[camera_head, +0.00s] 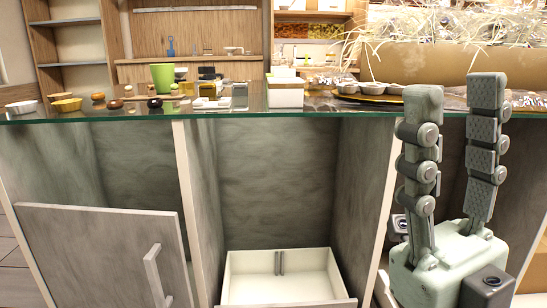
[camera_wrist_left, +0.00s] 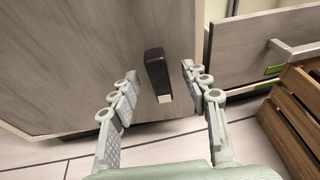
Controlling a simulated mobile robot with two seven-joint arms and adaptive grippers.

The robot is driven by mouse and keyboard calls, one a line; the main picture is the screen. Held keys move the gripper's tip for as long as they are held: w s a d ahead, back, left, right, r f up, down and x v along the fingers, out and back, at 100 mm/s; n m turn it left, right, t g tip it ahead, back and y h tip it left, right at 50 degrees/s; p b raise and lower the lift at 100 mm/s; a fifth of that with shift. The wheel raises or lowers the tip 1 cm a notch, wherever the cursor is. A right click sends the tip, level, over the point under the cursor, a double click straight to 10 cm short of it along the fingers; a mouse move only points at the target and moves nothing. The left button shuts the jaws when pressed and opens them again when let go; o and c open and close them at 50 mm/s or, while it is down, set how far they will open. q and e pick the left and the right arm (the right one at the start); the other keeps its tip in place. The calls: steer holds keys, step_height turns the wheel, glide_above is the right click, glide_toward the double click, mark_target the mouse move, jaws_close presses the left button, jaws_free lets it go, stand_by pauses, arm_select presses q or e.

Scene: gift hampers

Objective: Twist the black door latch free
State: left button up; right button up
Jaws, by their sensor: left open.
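The black door latch (camera_wrist_left: 156,72) is a short dark bar, upright on a grey wood-grain door (camera_wrist_left: 95,50), with a pale patch at its lower end. It shows in the left wrist view. My left gripper (camera_wrist_left: 159,70) is open, with one finger on each side of the latch and a visible gap to both; I cannot tell whether the fingertips reach its depth. In the head view I see neither the black latch nor the left gripper. My right gripper (camera_head: 455,88) is open and empty, fingers pointing up, in front of the counter at the right.
A glass counter top (camera_head: 300,112) carries small bowls, a green cup (camera_head: 163,78) and a white box (camera_head: 286,93). Below it are an open white drawer (camera_head: 310,272) and a grey door with a pale handle (camera_head: 155,275). A wooden crate (camera_wrist_left: 295,120) stands right of the left gripper.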

stand_by(0.3)
arm_select(q)
steer(key=v, duration=0.7)
stand_by(0.4)
